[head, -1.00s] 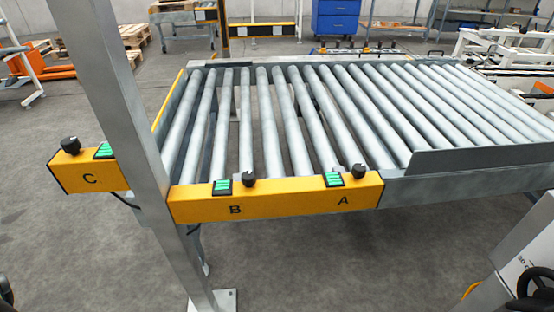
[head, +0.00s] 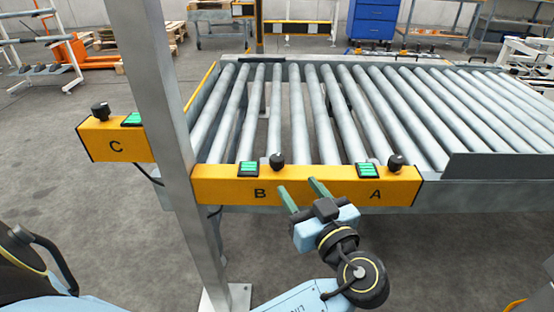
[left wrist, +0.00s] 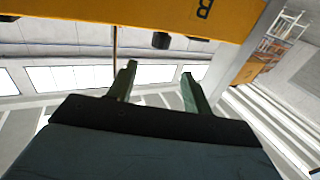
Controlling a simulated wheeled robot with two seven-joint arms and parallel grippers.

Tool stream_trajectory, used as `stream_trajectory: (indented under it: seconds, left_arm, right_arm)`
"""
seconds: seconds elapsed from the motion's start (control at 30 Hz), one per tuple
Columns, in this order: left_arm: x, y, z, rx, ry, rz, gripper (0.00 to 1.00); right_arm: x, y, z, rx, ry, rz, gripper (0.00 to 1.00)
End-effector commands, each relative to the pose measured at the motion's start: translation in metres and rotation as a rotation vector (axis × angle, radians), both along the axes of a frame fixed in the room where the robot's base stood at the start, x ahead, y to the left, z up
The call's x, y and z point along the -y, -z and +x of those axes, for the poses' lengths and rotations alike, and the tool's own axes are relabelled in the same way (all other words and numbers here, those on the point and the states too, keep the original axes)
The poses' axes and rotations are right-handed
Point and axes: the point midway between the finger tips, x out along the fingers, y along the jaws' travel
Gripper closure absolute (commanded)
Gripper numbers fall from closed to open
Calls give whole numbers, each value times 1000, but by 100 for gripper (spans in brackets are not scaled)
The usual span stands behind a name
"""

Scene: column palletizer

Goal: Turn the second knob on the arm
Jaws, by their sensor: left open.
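A yellow control bar (head: 220,184) lettered B and A runs along the front of the roller conveyor. It carries a black knob (head: 277,161) near B and another black knob (head: 395,162) near A, each beside a green-lit switch. A separate yellow box (head: 115,147) lettered C carries a third knob (head: 99,110). My left gripper (head: 298,185) is open and empty, its fingers in front of the bar between B and A. In the left wrist view, a black knob (left wrist: 161,40) at the edge of the yellow bar (left wrist: 110,12) shows beyond the open fingers (left wrist: 159,70).
A grey metal post (head: 168,120) stands between box C and the bar. The conveyor rollers (head: 350,110) stretch behind the bar. The grey floor (head: 60,200) at left is mostly clear. A blue cabinet (head: 375,20) and shelving stand at the back.

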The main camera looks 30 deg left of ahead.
Motion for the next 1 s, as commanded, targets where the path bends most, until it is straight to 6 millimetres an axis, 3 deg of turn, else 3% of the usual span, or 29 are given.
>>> stream_trajectory:
  seconds: [0.5, 0.7, 1.0]
  left_arm:
    - [-84, 1, 56, -5, 0, 6, 50]
    - [-97, 1, 65, -6, 1, 4, 50]
    - [-99, 1, 66, -7, 2, 2, 50]
  right_arm:
    - [-9, -33, -5, 41, 0, 26, 48]
    - [-12, -37, 3, 92, -5, 38, 48]
    - [-13, -39, 5, 101, -7, 39, 48]
